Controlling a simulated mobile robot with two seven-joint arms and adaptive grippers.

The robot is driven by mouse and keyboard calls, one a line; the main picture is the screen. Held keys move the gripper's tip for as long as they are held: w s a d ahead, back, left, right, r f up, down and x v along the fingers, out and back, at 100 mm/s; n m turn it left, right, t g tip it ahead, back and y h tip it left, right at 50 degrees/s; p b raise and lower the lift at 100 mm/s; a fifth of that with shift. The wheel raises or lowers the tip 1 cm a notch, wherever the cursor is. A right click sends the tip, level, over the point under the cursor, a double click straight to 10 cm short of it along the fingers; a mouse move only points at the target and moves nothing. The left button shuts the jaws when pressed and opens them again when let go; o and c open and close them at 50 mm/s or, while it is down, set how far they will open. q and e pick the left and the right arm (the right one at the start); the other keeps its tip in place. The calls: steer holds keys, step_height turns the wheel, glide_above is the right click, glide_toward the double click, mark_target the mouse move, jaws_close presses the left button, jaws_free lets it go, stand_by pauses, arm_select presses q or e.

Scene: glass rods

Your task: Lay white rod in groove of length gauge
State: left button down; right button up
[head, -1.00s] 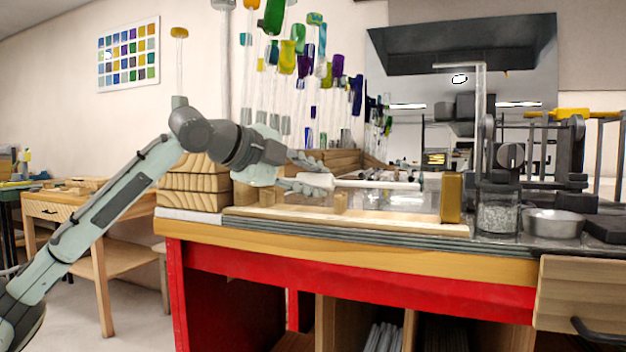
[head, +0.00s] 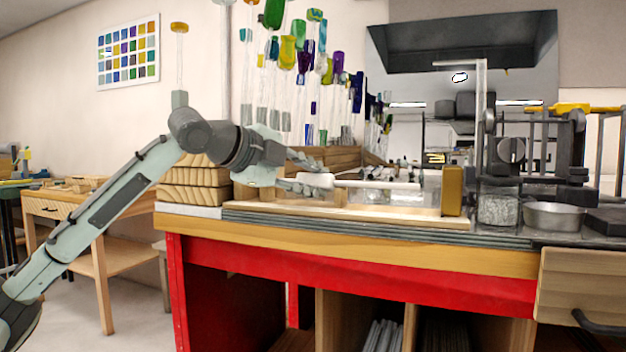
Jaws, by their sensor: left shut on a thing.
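The white rod (head: 375,184) is held roughly level above the table, its free end pointing right. My left gripper (head: 318,181) is shut on the rod near its left end. The length gauge (head: 350,213) is a long pale wooden board below the rod, with a brass-coloured upright block (head: 452,191) at its right end. The rod's right end is a short way left of that block. The groove is not clearly visible from this low angle, and I cannot tell whether the rod touches its supports. My right gripper is out of view.
Stacked wooden blocks (head: 192,184) stand left of the gauge. A glass jar of granules (head: 498,208) and a metal bowl (head: 553,216) stand to its right, near a dark metal apparatus (head: 512,152). Coloured glass rods (head: 290,50) stand upright behind.

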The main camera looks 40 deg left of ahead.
arm_select(q)
steer(key=shift+f, duration=0.35)
stand_by(0.4)
steer(key=c, duration=1.2)
jaws_free()
steer(key=shift+v, duration=1.1)
steer(key=shift+s+d+r, duration=0.1)
steer(key=shift+s+r, duration=0.15)
steer(key=shift+s, duration=0.3)
steer(key=shift+v, duration=2.1)
